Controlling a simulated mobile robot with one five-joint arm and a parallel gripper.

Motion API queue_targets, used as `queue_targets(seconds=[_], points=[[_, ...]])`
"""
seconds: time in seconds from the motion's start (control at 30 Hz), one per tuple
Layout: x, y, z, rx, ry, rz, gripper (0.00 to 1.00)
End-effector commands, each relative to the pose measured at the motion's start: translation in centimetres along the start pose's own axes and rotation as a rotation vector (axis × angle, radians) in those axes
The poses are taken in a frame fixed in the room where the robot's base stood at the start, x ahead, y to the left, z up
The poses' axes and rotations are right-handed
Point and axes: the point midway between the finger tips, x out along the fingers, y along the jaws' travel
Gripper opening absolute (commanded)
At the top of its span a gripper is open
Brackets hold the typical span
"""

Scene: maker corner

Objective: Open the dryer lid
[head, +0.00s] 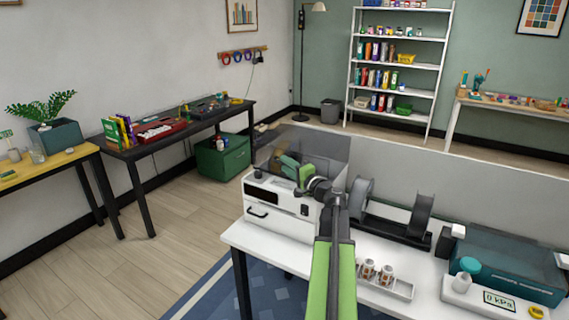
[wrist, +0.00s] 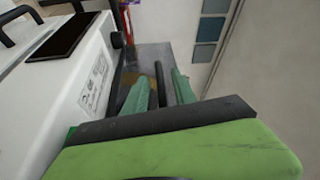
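The dryer (head: 262,222) is a white box on the white bench, with a dark display and a black front handle. My gripper (head: 289,161) is at the lid's front, partly hidden by my arm in the head view. In the wrist view, my gripper (wrist: 160,78) has its two green fingers apart, with a dark bar (wrist: 159,86), probably the lid handle, between them. Narrow gaps show beside the bar. The dryer's white body (wrist: 70,85) is at the left there.
Right of the dryer stand grey spools (head: 420,214) on a dark holder. A tray (head: 398,287) with small parts, a teal machine (head: 505,262) and a gauge box (head: 490,298) are further right. A low grey panel (head: 460,180) runs behind the bench.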

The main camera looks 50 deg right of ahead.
Motion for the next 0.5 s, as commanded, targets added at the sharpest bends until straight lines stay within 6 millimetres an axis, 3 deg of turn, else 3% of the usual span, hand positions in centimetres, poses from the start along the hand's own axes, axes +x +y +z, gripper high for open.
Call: queue_targets(seconds=[0.17, 0.43, 0.5], points=[[1.8, 0.0, 0.0, 0.0, -0.001, 0.0, 0.33], [1.9, 0.0, 0.0, 0.0, 0.0, 0.0, 0.33], [1.9, 0.0, 0.0, 0.0, 0.0, 0.0, 0.26]])
